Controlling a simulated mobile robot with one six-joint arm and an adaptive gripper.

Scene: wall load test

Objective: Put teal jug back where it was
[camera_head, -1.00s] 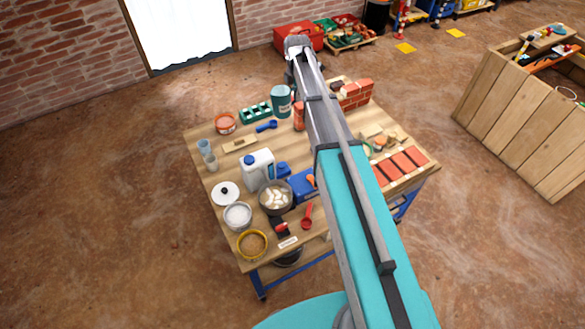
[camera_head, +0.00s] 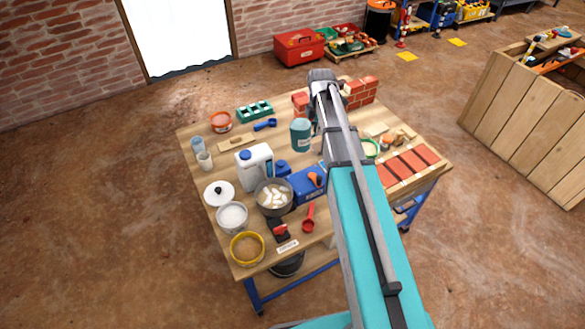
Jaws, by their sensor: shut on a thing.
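The teal jug (camera_head: 301,135) is in the head view, near the middle of the workbench (camera_head: 228,160), just left of my arm. It looks upright, and I cannot tell whether its base touches the bench. My gripper (camera_head: 314,128) is at the jug's right side, mostly hidden by my own arm, and is shut on the jug. Its fingertips do not show clearly.
A blue tool box (camera_head: 308,184), a white jerrycan (camera_head: 255,166) and a pot of pale lumps (camera_head: 273,197) stand nearby on the left and front. Red bricks (camera_head: 361,92) are stacked behind. A green crate (camera_head: 255,111) and blue scoop (camera_head: 265,125) lie back left.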

